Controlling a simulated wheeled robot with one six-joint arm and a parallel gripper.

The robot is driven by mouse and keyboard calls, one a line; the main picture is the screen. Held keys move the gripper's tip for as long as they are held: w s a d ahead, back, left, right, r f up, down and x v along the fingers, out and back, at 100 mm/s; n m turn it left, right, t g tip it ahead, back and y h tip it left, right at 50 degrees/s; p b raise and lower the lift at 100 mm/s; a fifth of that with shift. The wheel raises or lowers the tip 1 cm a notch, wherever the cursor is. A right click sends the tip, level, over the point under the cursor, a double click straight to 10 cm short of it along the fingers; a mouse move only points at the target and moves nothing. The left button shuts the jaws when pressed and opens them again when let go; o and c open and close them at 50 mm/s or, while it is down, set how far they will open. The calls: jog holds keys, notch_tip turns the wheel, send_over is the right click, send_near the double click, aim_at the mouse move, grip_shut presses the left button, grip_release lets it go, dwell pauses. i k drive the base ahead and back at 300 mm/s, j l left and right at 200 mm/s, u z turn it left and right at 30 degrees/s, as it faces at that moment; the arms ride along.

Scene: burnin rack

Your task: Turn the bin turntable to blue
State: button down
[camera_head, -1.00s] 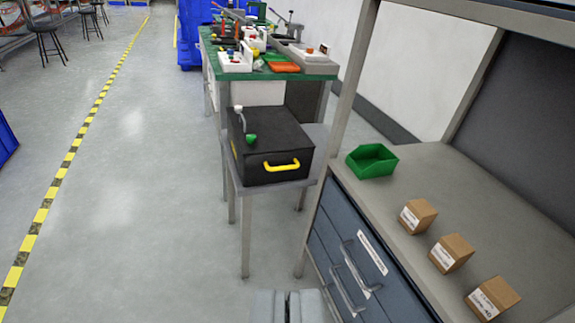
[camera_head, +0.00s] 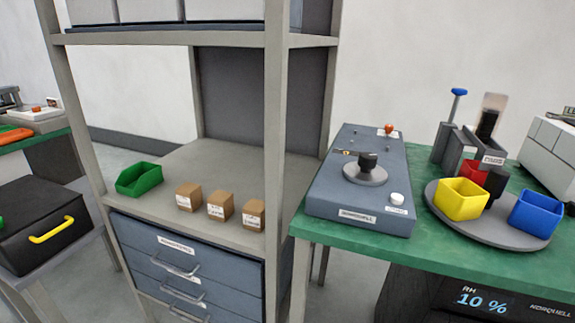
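The bin turntable (camera_head: 486,229) is a round grey disc on the green-topped bench at the right. It carries a yellow bin (camera_head: 461,199) at its front left, a blue bin (camera_head: 535,214) at its right and a red bin (camera_head: 472,173) at the back. The red bin is partly hidden behind the yellow one. My gripper does not show in the current view.
A blue-grey device (camera_head: 362,190) with a black knob stands left of the turntable on the green bench (camera_head: 400,256). A grey block with a blue-topped lever (camera_head: 450,122) stands behind the turntable. A shelf rack (camera_head: 282,130) holds a green bin (camera_head: 139,178) and small cardboard boxes (camera_head: 220,205).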

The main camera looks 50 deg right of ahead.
aim_at(476, 204)
jog(key=z, duration=2.45)
jog(key=l+u, duration=0.2)
jog(key=l, duration=0.15)
jog(key=k+l+u, duration=0.15)
jog(key=l, duration=0.25)
jog(key=k+l+u, duration=0.2)
jog(key=l, duration=0.15)
jog(key=i+l, duration=0.1)
jog(key=i, duration=0.2)
jog(key=i+l+u, duration=0.1)
jog(key=i, duration=0.2)
